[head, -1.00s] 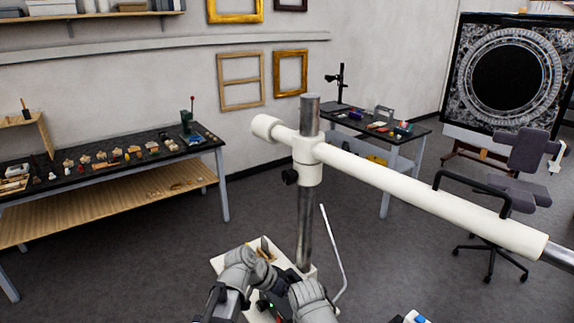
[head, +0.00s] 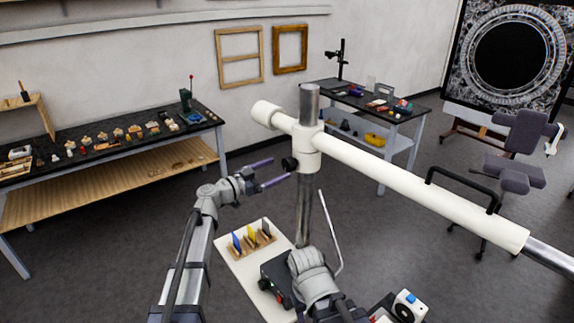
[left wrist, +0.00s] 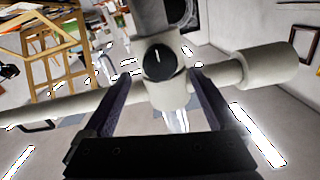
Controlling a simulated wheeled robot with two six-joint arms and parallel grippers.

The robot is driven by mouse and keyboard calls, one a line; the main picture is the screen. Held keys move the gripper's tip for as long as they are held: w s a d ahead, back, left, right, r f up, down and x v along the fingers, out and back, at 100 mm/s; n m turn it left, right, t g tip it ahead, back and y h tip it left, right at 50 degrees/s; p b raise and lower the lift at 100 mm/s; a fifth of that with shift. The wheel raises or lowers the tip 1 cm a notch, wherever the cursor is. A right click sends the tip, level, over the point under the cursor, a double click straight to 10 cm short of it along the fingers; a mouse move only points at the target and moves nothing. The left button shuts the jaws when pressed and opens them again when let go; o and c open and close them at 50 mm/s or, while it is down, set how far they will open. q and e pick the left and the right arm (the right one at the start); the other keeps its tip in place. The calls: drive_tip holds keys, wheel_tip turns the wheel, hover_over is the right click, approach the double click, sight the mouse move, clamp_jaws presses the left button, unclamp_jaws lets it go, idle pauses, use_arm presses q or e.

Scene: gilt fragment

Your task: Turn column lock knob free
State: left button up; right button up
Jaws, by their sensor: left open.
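The black lock knob (head: 289,164) sticks out from the left side of the white collar (head: 308,150) on the upright metal column (head: 305,215). In the left wrist view the round knob (left wrist: 165,62) faces the camera, with a thin white line near upright on it. My left gripper (head: 281,168) is open and empty. Its two purplish fingers point at the knob. In the left wrist view the fingertips (left wrist: 163,75) stand on either side of the knob; contact cannot be told. My right gripper is not in view; only my right arm shows low at the column's base.
A white boom (head: 420,190) runs from the collar to the right. On the pale base board (head: 245,285) stand a rack (head: 252,243) with coloured pieces and a black box (head: 275,275). A thin white rod (head: 331,230) rises beside the column. A workbench (head: 110,160) stands behind at left.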

sight(286, 165)
use_arm(q)
drive_tip(key=shift+x, duration=2.7)
drive_tip(key=c, duration=1.4)
